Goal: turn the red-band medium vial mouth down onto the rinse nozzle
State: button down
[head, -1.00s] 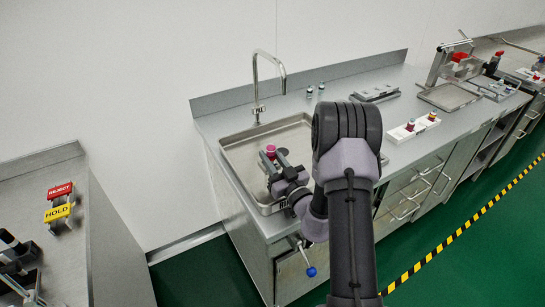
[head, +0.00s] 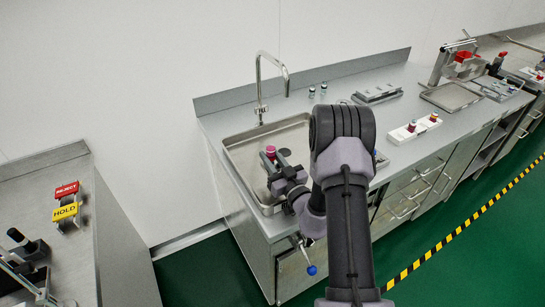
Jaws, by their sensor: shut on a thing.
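My gripper (head: 274,160) is over the sink basin (head: 237,157), its fingers reaching toward the back of the basin. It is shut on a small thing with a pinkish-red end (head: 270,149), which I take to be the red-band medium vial. The red end shows just beyond the fingertips; the fingers hide the rest. Its mouth is not visible, so I cannot tell which way it faces. I cannot make out the rinse nozzle; the gripper and arm cover part of the basin.
A tall faucet (head: 260,85) stands behind the basin. A white rack (head: 403,134) with red-topped vials is to the right. REJECT (head: 66,190) and HOLD (head: 65,211) signs are on the left bench.

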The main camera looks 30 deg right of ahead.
jog(key=shift+a+f, duration=0.15)
jog(key=shift+f, duration=0.25)
jog(key=c, duration=0.7)
grip_release()
jog(key=shift+c, duration=0.2)
